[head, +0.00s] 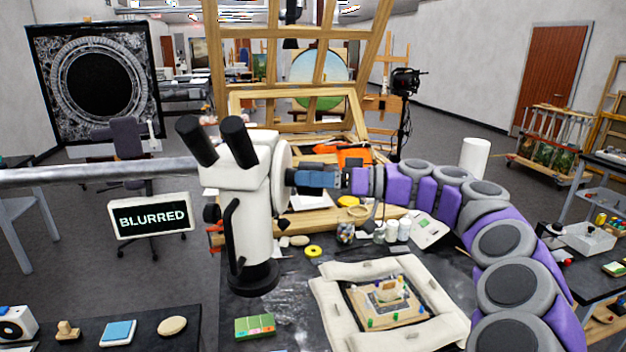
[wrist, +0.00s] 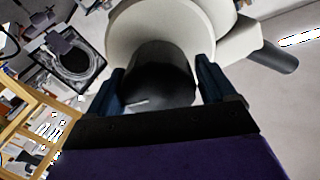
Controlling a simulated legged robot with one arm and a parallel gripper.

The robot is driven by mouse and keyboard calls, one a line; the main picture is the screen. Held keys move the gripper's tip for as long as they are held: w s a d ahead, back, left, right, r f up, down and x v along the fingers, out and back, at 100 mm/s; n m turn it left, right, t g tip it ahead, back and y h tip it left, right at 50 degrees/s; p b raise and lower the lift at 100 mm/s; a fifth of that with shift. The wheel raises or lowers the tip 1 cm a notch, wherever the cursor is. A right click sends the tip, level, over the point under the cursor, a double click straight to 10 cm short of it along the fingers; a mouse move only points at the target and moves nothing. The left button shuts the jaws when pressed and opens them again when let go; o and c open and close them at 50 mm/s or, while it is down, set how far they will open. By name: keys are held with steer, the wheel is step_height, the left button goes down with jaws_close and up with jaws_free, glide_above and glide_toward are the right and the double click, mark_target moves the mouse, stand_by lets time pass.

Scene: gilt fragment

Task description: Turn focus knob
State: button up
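The white microscope (head: 250,205) with black eyepieces stands left of centre in the head view. Its dark focus knob (head: 290,177) is on its right side, mostly hidden by my fingers. In the wrist view the black round knob (wrist: 163,80) sits in front of a white disc, with its end facing me. My gripper (head: 300,180) comes from the right, level with the knob. Its two blue fingers lie on either side of the knob in the wrist view (wrist: 160,65). They look spread, with narrow pale gaps beside the knob. A sign (head: 152,216) reads "BLURRED".
A grey horizontal bar (head: 100,172) carries the microscope from the left. Below is a dark table with a padded cream frame (head: 335,300) around a fragment, jars (head: 391,232) and a green box (head: 255,326). A wooden lattice easel (head: 295,75) stands behind.

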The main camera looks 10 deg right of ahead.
steer(key=shift+d, duration=0.65)
steer(key=shift+c, duration=1.4)
steer(key=c, duration=0.5)
steer(key=shift+o, duration=0.2)
steer(key=shift+a+r+m+p, duration=0.1)
steer(key=shift+r+m+p, duration=0.05)
steer(key=shift+m+p, duration=1.45)
steer(key=shift+p, duration=0.2)
steer(key=shift+m+p, duration=1.15)
steer(key=shift+m, duration=0.05)
